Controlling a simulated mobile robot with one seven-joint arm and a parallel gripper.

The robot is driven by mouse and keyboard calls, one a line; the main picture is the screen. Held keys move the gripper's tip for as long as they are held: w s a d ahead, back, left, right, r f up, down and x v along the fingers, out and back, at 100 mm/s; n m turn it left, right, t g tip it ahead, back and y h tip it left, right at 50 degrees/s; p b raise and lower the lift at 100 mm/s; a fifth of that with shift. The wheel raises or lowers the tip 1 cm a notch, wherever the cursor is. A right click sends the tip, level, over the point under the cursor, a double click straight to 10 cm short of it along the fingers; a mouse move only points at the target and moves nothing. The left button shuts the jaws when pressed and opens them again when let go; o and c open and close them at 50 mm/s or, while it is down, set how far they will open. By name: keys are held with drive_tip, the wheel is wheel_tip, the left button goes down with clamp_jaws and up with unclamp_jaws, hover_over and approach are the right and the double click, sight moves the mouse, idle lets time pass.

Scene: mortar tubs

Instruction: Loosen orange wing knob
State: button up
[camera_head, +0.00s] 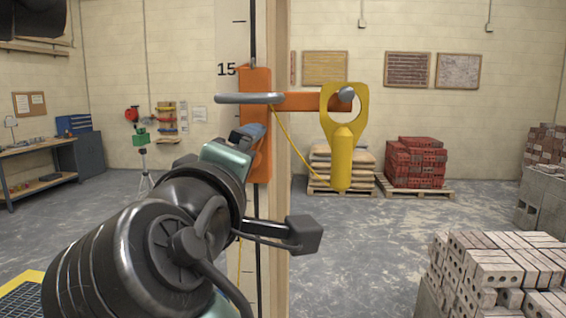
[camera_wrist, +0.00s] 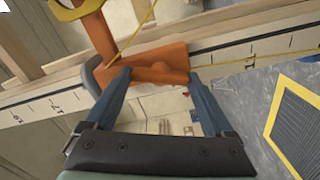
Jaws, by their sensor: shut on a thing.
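An orange slide bracket (camera_head: 256,82) sits on an upright wooden staff (camera_head: 277,235) with printed marks, near the mark 15. The orange wing knob (camera_wrist: 158,72) is on the bracket's near face in the wrist view. In the head view my gripper (camera_head: 252,138) reaches the bracket from the lower left and mostly hides the knob.
A grey handle bar (camera_head: 248,98) crosses the bracket. An orange arm (camera_head: 300,102) extends right and bears a yellow hanging piece (camera_head: 342,150). A yellow cord hangs nearby. Brick stacks (camera_head: 500,262) stand at lower right and a workbench (camera_head: 40,170) at left.

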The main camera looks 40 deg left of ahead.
drive_tip(key=shift+n, duration=2.1)
drive_tip(key=o, duration=1.1)
drive_tip(key=shift+f, duration=0.1)
